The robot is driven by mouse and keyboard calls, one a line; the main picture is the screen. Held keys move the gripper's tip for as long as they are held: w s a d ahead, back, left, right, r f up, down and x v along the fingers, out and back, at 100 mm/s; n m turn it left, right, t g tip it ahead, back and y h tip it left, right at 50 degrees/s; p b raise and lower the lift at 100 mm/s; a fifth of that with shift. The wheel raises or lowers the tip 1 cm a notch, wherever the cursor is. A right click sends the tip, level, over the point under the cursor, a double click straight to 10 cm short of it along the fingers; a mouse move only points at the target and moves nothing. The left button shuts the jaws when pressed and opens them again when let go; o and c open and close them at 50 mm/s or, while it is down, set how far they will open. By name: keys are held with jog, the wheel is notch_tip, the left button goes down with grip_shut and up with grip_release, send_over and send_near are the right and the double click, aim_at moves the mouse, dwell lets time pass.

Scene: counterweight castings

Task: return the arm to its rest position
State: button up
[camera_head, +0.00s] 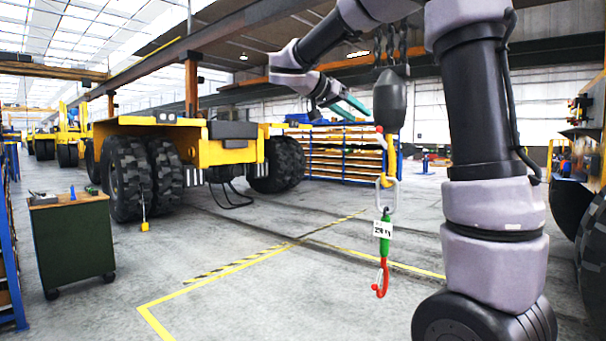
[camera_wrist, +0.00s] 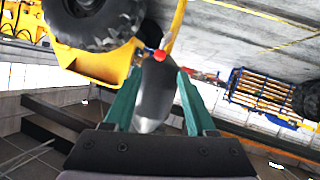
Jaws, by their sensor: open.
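My gripper (camera_head: 352,106) is raised high in the head view, its teal fingers pointing right toward the dark hoist block (camera_head: 390,101). In the wrist view the two teal fingers of my gripper (camera_wrist: 158,84) stand apart. A grey rounded body, seemingly the hoist block (camera_wrist: 155,102), shows between them; I cannot tell whether it touches them. A red-tipped part shows at its end. Below the block in the head view hang a yellow hook (camera_head: 386,181), a metal link (camera_head: 388,196), a green tagged piece (camera_head: 385,247) and a red hook (camera_head: 381,279), which hangs empty.
A yellow wheeled machine (camera_head: 234,150) with big black tyres stands behind at left. A green cabinet (camera_head: 72,243) stands at front left. Blue shelving (camera_head: 345,153) is at the back. The floor beneath the hook is clear, with yellow lines. Another machine's wheel (camera_head: 592,245) is at right.

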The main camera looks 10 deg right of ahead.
jog(key=s+d+f+n+g+y, duration=0.1)
jog(key=s+f+n+y, duration=0.2)
jog(key=s, duration=0.4)
jog(key=s+d+f+n+y, duration=0.1)
jog(key=s+f+y, duration=0.3)
jog(key=s+f, duration=0.2)
jog(key=s+a+f+n+t+y, duration=0.3)
jog(key=s+a+f+y, duration=0.3)
jog(key=s, duration=0.4)
jog(key=shift+s+a+f+y, duration=0.35)
jog(key=shift+a+y, duration=0.35)
jog(key=shift+a, duration=0.55)
